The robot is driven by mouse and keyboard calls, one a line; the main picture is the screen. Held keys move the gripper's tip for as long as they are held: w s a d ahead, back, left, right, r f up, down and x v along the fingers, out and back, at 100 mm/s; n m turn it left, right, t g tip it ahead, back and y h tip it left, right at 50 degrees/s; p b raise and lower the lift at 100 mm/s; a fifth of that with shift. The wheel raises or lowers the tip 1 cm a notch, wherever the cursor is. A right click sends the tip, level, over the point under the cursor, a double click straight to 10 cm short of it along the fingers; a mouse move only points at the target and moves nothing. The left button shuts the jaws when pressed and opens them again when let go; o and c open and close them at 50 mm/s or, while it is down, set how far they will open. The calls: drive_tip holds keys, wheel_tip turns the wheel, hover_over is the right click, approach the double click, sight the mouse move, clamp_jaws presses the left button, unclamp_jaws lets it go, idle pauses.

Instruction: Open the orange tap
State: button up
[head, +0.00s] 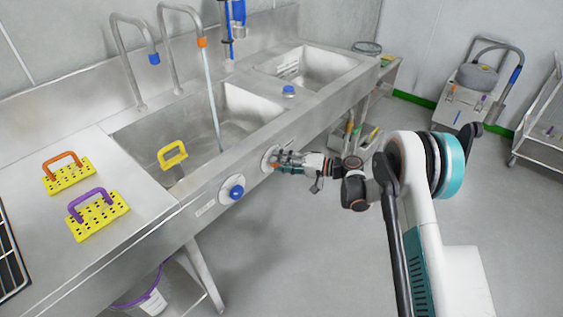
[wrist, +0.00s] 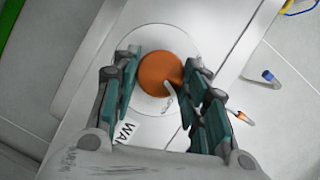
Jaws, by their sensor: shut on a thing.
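The orange tap is a round orange knob (wrist: 160,76) on a pale round plate (wrist: 130,48) on the sink's front panel, in the wrist view. My gripper (wrist: 163,72) has a finger on each side of the knob and is shut on it. In the head view my gripper (head: 284,161) reaches the front panel from the right and mostly hides the knob. The orange-tipped spout (head: 201,42) stands over the left basin. A pale water stream (head: 211,95) runs from it down into the basin (head: 245,103).
A blue knob (head: 236,189) sits left of my gripper on the same panel. A blue-tipped spout (head: 154,57) stands left of the orange one. Yellow perforated blocks with orange (head: 68,178) and purple (head: 98,216) handles lie on the left counter.

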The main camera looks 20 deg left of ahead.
drive_tip(key=shift+f+m+y, duration=0.2)
drive_tip(key=shift+m+y, duration=0.6)
drive_tip(key=shift+m, duration=0.9)
drive_tip(key=o, duration=1.1)
drive_tip(key=shift+c, duration=0.2)
drive_tip(key=shift+w, duration=0.1)
drive_tip(key=d, duration=1.2)
